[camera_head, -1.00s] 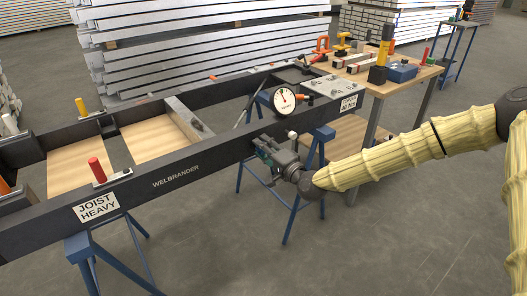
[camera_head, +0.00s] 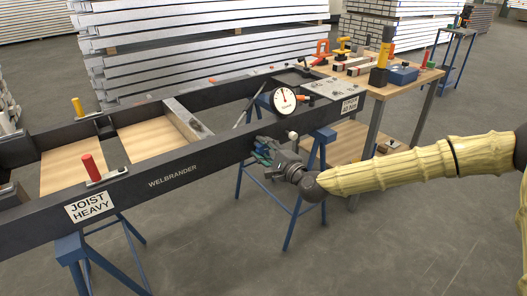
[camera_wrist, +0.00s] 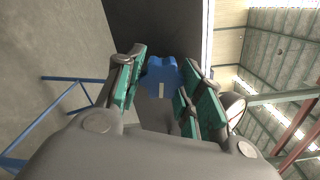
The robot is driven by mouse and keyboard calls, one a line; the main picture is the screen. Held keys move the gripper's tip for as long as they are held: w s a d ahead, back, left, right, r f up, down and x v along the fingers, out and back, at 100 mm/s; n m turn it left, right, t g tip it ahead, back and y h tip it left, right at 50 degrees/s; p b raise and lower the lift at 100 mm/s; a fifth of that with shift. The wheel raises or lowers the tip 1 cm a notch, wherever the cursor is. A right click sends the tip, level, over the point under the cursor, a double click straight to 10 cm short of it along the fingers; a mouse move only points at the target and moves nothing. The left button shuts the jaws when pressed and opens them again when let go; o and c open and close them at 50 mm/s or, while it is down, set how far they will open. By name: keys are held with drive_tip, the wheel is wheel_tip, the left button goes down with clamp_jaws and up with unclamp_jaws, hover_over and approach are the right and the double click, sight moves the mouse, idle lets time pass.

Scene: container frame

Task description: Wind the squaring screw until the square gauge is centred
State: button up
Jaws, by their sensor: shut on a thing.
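The squaring screw's blue knob (camera_wrist: 162,76), with a pale mark on its face, sits between the green-padded fingers in the wrist view. My gripper (camera_head: 262,152) is shut on this knob at the near face of the dark frame; it also shows in the wrist view (camera_wrist: 160,92). In the head view the fingers mostly hide the knob. The round white square gauge (camera_head: 283,101) stands on the frame just above my gripper. Its needle points roughly upward; the exact reading is too small to tell. A pale round edge (camera_wrist: 233,108) shows behind the right finger.
The dark container frame (camera_head: 215,167) rests on blue trestles (camera_head: 100,262). A red-handled clamp (camera_head: 90,168) stands on its near beam. A wooden workbench (camera_head: 425,82) with tools stands behind on the right. The floor in front is clear.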

drive_tip(key=shift+f, duration=0.1)
idle(0.3)
drive_tip(key=o, duration=1)
drive_tip(key=shift+s, duration=0.1)
drive_tip(key=v, duration=1.2)
